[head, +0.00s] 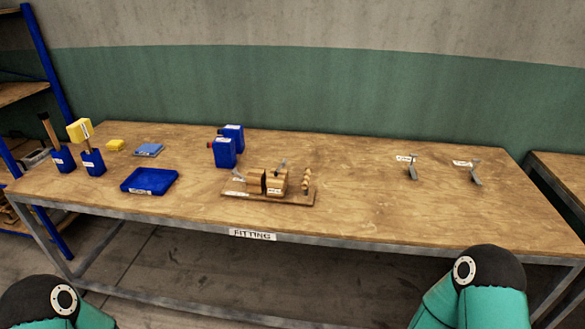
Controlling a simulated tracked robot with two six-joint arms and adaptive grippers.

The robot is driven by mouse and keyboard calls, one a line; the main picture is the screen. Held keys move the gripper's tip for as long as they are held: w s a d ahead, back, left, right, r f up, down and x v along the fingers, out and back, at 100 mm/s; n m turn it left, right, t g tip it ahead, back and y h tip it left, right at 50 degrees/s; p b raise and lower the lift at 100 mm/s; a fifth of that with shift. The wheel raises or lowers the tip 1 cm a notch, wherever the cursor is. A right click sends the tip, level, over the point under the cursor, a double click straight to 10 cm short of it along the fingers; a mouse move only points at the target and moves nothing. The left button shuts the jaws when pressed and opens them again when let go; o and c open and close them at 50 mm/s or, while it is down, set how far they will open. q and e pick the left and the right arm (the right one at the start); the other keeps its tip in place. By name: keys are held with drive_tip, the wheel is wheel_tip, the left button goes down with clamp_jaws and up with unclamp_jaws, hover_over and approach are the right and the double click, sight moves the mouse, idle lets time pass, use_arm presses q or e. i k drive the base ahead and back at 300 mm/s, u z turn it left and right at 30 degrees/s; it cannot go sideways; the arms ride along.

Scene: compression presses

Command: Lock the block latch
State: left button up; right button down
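A wooden fixture stands near the front middle of the workbench. Its flat base board (234,190) carries two upright wooden blocks, a left block (256,181) and a right block (277,184) with a small label. A dark gap shows between them. A small grey metal piece (282,163) sticks up behind the right block. A turned wooden piece (306,180) stands at the board's right end. I cannot tell the latch's state at this size. Only upper parts of my two arms show at the bottom corners. Neither gripper is in view.
Blue containers (222,154) stand behind the fixture. A blue tray (149,181) and blue holders (93,163) with tools are to the left. Two grey metal pieces (412,172) (475,178) with labels sit at right. The bench (360,190) is clear between fixture and these pieces.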

sight(283, 162)
drive_tip(key=z, duration=0.25)
drive_tip(key=i, duration=0.9)
drive_tip(key=z, duration=0.05)
